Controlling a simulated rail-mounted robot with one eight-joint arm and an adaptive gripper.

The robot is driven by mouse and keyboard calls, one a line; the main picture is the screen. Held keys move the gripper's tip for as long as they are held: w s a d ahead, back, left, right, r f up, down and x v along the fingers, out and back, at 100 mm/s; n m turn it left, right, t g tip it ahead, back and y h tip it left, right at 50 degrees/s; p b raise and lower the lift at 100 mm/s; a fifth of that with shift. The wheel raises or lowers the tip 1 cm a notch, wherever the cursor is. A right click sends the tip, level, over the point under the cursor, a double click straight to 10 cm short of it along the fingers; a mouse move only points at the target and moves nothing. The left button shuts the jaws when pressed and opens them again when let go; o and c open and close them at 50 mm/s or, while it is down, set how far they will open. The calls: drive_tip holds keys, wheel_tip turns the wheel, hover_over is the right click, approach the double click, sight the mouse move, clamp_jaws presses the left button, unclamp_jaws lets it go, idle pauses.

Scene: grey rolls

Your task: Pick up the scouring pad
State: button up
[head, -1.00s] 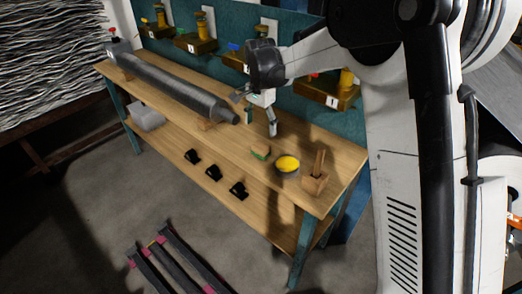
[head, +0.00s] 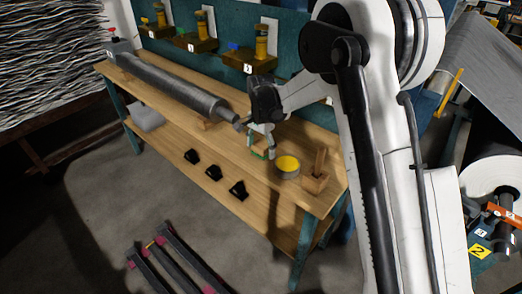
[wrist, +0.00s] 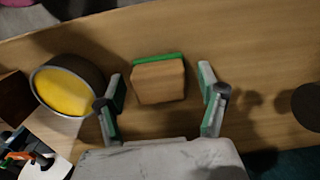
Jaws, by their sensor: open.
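The scouring pad (wrist: 158,82) is a small tan block with a green layer along its far edge in the wrist view. It lies on the wooden workbench (head: 222,145). In the head view the pad (head: 259,154) is partly hidden by my gripper. My gripper (head: 262,145) is open, pointing down over the pad. In the wrist view its two green-lined fingers stand either side of the pad, with a gap on both sides. I cannot tell how far the fingertips are above the bench.
A round tin with yellow contents (head: 288,167) stands close to the pad, left of it in the wrist view (wrist: 66,88). A wooden holder (head: 316,182) stands beyond the tin. A long grey roll (head: 170,83) lies along the bench. Black blocks (head: 214,173) sit on the lower shelf.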

sight(259, 146)
drive_tip(key=c, duration=1.4)
drive_tip(key=shift+r, duration=0.15)
drive_tip(key=shift+r, duration=0.25)
drive_tip(key=r, duration=0.4)
drive_tip(key=shift+s+a, duration=0.3)
drive_tip(key=s+a+r, duration=0.4)
drive_tip(key=s+a, duration=0.1)
drive_tip(key=s+a+r, duration=0.2)
drive_tip(key=s, duration=0.1)
drive_tip(key=shift+a+r+p, duration=0.1)
drive_tip(key=shift+a+p, duration=0.05)
drive_tip(key=shift+p, duration=0.2)
